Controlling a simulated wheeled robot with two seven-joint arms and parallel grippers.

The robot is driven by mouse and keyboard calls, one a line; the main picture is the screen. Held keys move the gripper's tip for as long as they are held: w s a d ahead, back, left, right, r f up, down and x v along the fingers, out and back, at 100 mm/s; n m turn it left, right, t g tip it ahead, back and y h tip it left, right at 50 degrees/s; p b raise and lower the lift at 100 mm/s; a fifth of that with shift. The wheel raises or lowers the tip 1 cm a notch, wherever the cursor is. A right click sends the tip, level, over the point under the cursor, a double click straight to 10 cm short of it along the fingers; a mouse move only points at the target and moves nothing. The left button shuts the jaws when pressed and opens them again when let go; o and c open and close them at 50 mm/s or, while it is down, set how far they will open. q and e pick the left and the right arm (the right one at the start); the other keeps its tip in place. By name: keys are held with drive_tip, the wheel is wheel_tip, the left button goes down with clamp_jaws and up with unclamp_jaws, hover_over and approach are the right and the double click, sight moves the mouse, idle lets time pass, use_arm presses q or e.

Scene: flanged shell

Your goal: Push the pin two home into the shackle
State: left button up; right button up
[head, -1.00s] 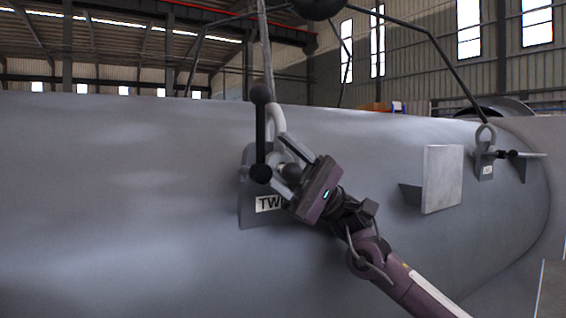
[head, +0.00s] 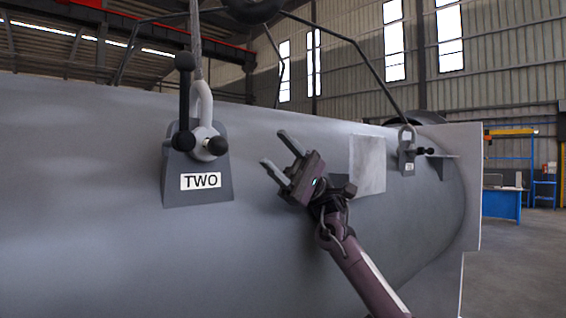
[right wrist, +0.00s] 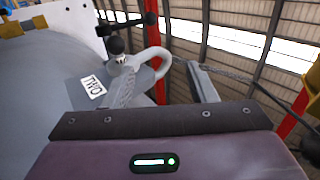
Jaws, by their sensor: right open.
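The lug plate marked TWO (head: 208,191) stands on the big grey shell. The grey shackle (head: 205,103) rises from it, tied to a hanging line. A black bar with ball ends (head: 184,95) stands upright at the shackle's left. My right gripper (head: 274,149) is open and empty, right of the pin and apart from it. The right wrist view shows the shackle (right wrist: 158,62) and the pin knob (right wrist: 116,45) beyond the fingers. My left gripper is out of view.
A pale upright plate (head: 368,165) stands on the shell (head: 100,235) behind my right gripper. Farther right is a second lug with a shackle (head: 407,150) and a black-knobbed pin. Dark sling legs run overhead. Bare shell surface lies between lug TWO and my gripper.

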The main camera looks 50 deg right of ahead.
drive_tip(key=shift+d, duration=0.35)
drive_tip(key=shift+c, duration=0.2)
